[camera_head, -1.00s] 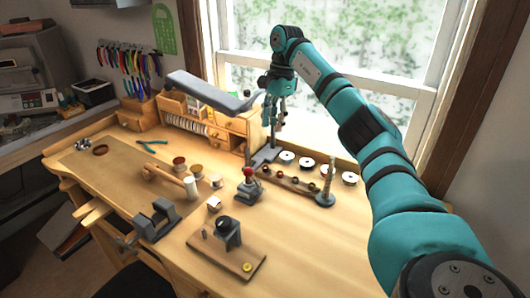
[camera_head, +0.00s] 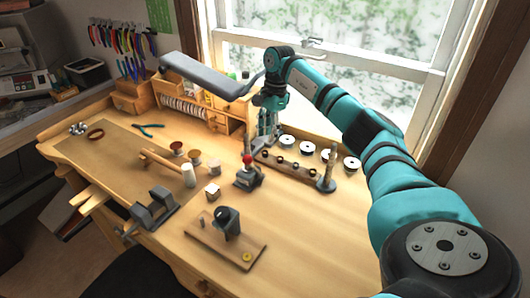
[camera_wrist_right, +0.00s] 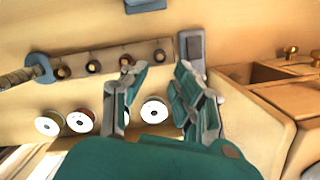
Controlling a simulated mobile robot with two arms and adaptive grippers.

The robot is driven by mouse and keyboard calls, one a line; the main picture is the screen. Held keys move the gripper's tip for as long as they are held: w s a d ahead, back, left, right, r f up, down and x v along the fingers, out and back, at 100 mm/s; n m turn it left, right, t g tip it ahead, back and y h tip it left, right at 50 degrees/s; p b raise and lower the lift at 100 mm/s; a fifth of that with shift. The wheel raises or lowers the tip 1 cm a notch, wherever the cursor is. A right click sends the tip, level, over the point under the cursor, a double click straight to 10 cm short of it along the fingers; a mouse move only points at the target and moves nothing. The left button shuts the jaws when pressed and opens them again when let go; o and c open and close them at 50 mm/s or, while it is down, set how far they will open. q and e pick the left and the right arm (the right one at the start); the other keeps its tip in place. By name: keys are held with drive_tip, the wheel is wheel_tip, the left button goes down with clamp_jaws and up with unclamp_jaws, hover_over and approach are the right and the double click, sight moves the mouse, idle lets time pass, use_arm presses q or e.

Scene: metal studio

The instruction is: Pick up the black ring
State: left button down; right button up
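A wooden strip (camera_head: 287,166) near the window holds several small dark rings; which is the black one is hard to tell. In the wrist view, a dark ring (camera_wrist_right: 159,55) is at the strip's right end, another ring (camera_wrist_right: 126,58) is by the left fingertip, and two more sit farther left. My right gripper (camera_head: 266,142) hangs over the left end of the strip. In the wrist view this gripper (camera_wrist_right: 158,72) is open and empty, with the end ring between its fingertips in the picture. My left gripper is not in view.
White-faced spools (camera_head: 308,147) line up behind the strip. A ring mandrel (camera_head: 329,172) stands at its right end, a red-topped tool (camera_head: 247,173) in front. A grey lamp (camera_head: 203,76) and wooden drawers (camera_head: 238,114) are to the left. The bench's front right is clear.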

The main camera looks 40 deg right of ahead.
sight(265, 153)
drive_tip(key=shift+a+f+p, duration=0.25)
drive_tip(key=shift+f+p, duration=0.1)
drive_tip(key=shift+f, duration=1.25)
drive_tip(key=shift+a+f+p, duration=0.2)
drive_tip(key=shift+f+p, duration=0.15)
drive_tip(key=shift+f, duration=1.2)
drive_tip(key=c, duration=0.5)
drive_tip(key=shift+o, duration=0.2)
drive_tip(key=shift+r, duration=0.1)
